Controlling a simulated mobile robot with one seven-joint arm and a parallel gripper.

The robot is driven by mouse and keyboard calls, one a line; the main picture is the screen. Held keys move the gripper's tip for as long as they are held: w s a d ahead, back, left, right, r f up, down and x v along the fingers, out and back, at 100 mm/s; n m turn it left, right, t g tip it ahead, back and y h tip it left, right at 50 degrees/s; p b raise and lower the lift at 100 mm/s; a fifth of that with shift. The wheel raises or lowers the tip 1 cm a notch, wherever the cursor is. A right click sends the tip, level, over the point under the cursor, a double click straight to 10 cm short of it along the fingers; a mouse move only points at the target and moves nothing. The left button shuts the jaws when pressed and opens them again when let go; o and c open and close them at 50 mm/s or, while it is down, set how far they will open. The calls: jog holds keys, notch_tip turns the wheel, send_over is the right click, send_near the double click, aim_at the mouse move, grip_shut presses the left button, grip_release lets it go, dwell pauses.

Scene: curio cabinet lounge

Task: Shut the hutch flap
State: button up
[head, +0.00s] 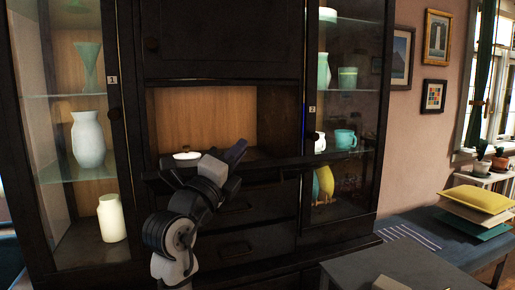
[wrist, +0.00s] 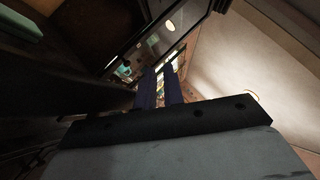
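The hutch (head: 223,38) is a tall dark wood cabinet with an open central niche (head: 225,115) backed in lighter wood. A dark ledge-like panel (head: 268,164) juts out at the bottom of the niche and looks like the lowered flap; my arm hides its left part. My gripper (head: 238,150) is in front of the niche's lower part, near that panel; I cannot tell whether it touches it. In the wrist view my gripper's two dark fingers (wrist: 160,87) are close together with only a narrow slit and nothing held between them.
A white lidded dish (head: 187,157) sits in the niche. Glass-doored sides hold vases (head: 88,139) and teal cups (head: 345,138). A grey table (head: 390,266) stands at front right.

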jog(key=shift+o, duration=0.4)
jog(key=s+a+f+y+b, duration=0.1)
jog(key=s+a+f+b, duration=0.3)
jog(key=a+b, duration=0.1)
jog(key=shift+s+a+n+t, duration=0.2)
jog(key=shift+a+n+t, duration=0.1)
jog(key=shift+a, duration=0.05)
jog(key=shift+s+f, duration=0.1)
jog(key=shift+s, duration=0.4)
jog(key=shift+d+b, duration=0.1)
jog(key=shift+b, duration=0.5)
jog(key=b+v, duration=0.3)
jog(key=v, duration=1.1)
jog(key=shift+w, duration=0.2)
